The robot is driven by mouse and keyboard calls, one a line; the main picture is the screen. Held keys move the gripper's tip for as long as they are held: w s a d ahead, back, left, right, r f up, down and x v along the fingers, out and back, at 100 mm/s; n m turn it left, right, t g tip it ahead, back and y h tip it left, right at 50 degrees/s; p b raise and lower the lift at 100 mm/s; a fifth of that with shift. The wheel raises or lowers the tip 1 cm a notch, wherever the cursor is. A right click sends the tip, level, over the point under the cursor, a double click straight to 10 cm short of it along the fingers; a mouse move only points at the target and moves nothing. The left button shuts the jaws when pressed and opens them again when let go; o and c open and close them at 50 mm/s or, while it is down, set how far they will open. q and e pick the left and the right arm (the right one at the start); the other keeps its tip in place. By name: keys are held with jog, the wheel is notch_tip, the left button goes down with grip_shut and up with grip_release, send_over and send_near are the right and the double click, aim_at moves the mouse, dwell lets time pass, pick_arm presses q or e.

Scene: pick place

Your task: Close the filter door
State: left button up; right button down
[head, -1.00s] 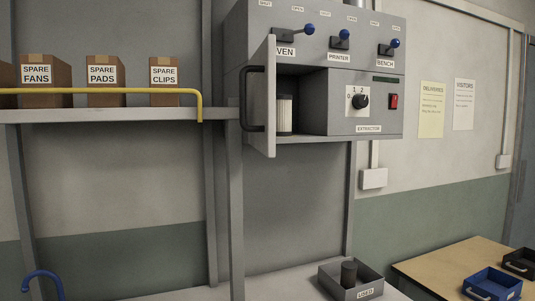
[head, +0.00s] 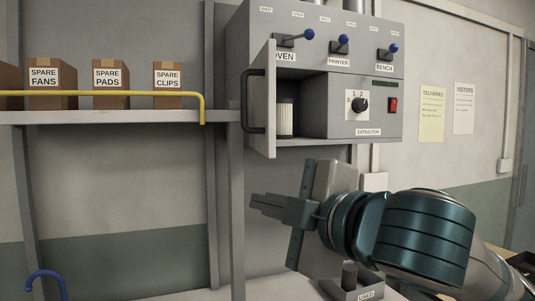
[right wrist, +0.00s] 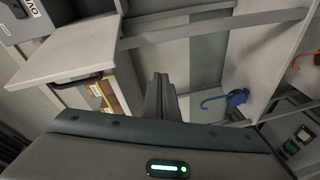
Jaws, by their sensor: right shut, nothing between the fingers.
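The filter door (head: 268,120) is a grey panel on the left of the extractor box. It stands open, swung out toward me, with a dark bar handle (head: 252,98) on its left face. Behind it, the open compartment holds a white pleated filter (head: 285,117). My right gripper (head: 256,201) is shut and empty, below the door and apart from it, its fingers pointing left. In the right wrist view the door (right wrist: 85,45) and its handle are at upper left, beyond the shut fingers (right wrist: 160,97). My left gripper is not in view.
The extractor box (head: 365,145) carries blue-knobbed levers, a dial and a red switch. A shelf (head: 150,116) with boxes and a yellow rail (head: 120,93) is at left. A grey post stands below the door. A "USED" tray (head: 370,285) is partly behind my right arm.

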aim_at(268, 152)
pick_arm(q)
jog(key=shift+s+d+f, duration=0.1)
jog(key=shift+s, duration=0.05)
pick_arm(e)
jog(key=s+d+r+n+t, duration=0.1)
jog(key=s+r+n, duration=0.2)
jog(key=s+r, duration=0.4)
jog(key=shift+s+r+t, duration=0.15)
jog(key=shift+r+t, duration=0.1)
jog(key=shift+t, duration=0.05)
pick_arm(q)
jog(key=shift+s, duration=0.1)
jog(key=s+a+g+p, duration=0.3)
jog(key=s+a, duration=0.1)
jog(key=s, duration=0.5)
pick_arm(e)
jog(key=w+p, duration=0.9)
jog(key=shift+w+a+p, duration=0.15)
jog(key=shift+a+p, duration=0.15)
jog(key=shift+p, duration=0.05)
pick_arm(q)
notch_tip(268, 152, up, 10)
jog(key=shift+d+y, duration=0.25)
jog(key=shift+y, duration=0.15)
pick_arm(e)
jog(key=shift+w, duration=0.1)
